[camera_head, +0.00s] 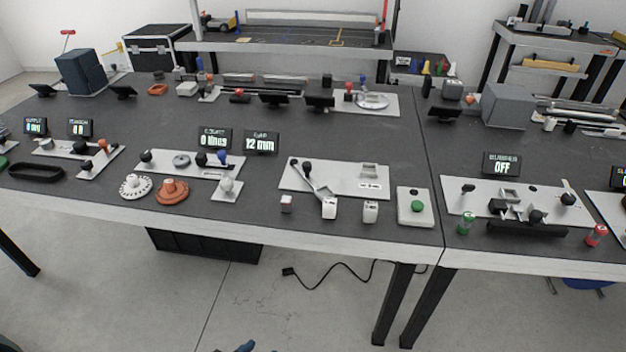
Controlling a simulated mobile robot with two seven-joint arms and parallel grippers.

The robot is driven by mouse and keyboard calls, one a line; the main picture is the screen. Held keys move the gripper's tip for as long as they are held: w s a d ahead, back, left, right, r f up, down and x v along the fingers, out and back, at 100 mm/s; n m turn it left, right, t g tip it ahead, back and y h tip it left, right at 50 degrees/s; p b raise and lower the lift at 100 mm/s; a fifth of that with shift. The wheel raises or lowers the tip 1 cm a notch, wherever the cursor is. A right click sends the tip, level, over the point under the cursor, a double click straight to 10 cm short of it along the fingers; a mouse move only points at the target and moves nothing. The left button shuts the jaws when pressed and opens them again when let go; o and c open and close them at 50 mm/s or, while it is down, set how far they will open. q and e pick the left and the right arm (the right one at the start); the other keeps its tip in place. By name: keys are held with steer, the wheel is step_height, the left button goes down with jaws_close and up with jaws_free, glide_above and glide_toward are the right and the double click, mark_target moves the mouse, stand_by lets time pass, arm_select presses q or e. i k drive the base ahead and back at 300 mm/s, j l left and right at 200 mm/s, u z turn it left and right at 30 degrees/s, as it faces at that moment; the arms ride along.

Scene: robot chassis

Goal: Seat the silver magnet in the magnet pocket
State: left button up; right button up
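No thing can be clearly told as the silver magnet at this size. Small pale blocks stand near the front edge of the bench: a pinkish-white one (286,203), a white one (329,208) and another white one (370,211). Behind them lies a pale plate (325,180) with a black-knobbed lever (313,187) and a raised square grey fitting (369,170); whether this fitting is the magnet pocket I cannot tell. A grey disc (181,160) sits on another plate to the left. Neither gripper is recognisable in the head view.
Left of the blocks stand a white toothed disc (135,187) and an orange one (171,191). A white box with a green button (416,206) stands to the right. Displays read "12 mm" (261,142) and "OFF" (502,164). A cable (335,270) lies on the floor.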

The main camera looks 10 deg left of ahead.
mark_target(323, 190)
steer(key=i+j, duration=0.15)
steer(key=j, duration=0.25)
steer(key=i+j, duration=0.15)
steer(key=j, duration=0.2)
steer(key=i+j, duration=0.2)
steer(key=j, duration=0.2)
steer(key=i+j+z, duration=0.1)
steer(key=j, duration=0.25)
